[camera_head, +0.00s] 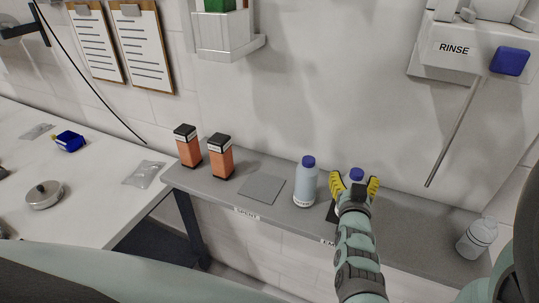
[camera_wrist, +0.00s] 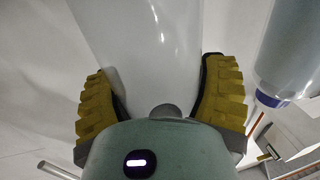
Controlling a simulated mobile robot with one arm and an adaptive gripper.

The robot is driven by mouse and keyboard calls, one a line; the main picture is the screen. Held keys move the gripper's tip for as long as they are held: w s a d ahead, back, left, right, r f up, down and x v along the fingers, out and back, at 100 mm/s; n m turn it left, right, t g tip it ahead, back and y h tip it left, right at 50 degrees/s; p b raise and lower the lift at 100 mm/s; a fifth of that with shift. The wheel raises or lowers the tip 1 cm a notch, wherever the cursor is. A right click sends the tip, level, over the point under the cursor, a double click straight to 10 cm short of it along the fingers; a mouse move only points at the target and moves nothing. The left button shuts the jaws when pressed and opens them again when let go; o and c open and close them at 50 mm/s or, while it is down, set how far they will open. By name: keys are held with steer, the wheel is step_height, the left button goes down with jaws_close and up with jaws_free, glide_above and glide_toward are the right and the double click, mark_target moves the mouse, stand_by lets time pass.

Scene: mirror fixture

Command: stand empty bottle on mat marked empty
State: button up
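A dark mat (camera_head: 331,212) shows just left of my gripper, above a shelf-edge label starting with "E"; the rest is hidden. Whether the held bottle touches the mat is hidden. A second blue-capped bottle (camera_head: 306,183) stands upright to the left; a bottle also shows at right in the wrist view (camera_wrist: 290,60).
The grey shelf (camera_head: 410,228) also carries a grey mat (camera_head: 262,189) labelled "SPENT", two orange cartons (camera_head: 188,150) (camera_head: 221,161) and a clear bottle (camera_head: 477,238) at right. A rinse unit (camera_head: 455,48) with a thin rod hangs above. A white table (camera_head: 100,205) lies left.

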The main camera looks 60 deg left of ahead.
steer(key=o, duration=0.4)
steer(key=shift+r, duration=0.1)
steer(key=shift+r, duration=0.2)
steer(key=shift+b+v, duration=2.5)
steer(key=shift+v, duration=3.55)
